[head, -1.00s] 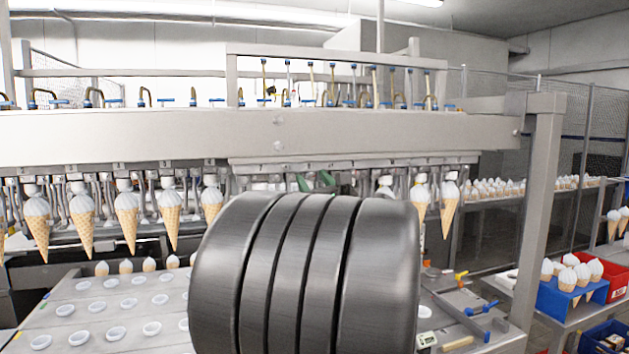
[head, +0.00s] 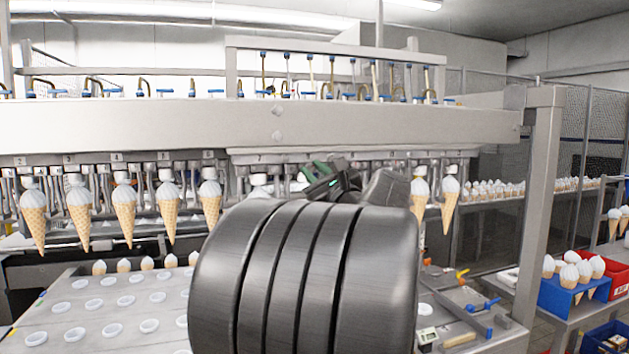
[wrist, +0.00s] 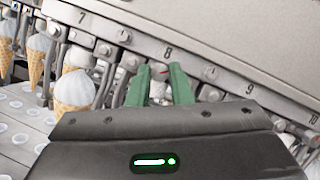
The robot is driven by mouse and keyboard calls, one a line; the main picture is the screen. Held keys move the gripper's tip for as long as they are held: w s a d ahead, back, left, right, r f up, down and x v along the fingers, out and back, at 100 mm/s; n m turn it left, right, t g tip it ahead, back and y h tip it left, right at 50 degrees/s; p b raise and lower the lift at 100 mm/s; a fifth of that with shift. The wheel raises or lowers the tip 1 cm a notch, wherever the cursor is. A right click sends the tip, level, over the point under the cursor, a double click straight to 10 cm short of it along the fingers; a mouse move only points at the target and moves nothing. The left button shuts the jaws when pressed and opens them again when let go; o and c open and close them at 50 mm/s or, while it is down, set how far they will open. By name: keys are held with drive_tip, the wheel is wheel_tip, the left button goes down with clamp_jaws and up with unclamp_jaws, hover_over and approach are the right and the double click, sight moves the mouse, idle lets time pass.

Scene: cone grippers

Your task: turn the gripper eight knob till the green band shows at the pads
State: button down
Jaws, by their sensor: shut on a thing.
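In the wrist view, the green fingers of my gripper (wrist: 161,74) are closed on a small grey knob (wrist: 156,73) under the number 8 plate (wrist: 168,51). A small red mark shows on the knob between the fingertips. I cannot make out a green band, and the pads are hidden by the fingers and wrist. In the head view, my green fingers (head: 318,172) reach the underside of the rail, partly blocked by my own arm.
White-topped cones hang from the machine rail (head: 280,130) on both sides, including one by station 7 (wrist: 74,90). A tray with round white cups (head: 100,305) lies below left. Blue (head: 572,298) and red bins stand at the right.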

drive_tip(key=c, duration=1.3)
unclamp_jaws()
drive_tip(key=b+v, duration=0.3)
drive_tip(key=v, duration=1.1)
drive_tip(key=shift+w+a, duration=0.1)
drive_tip(key=p+x, duration=0.3)
drive_tip(key=x, duration=1)
drive_tip(key=shift+w+a+r, duration=0.15)
drive_tip(key=shift+w, duration=0.15)
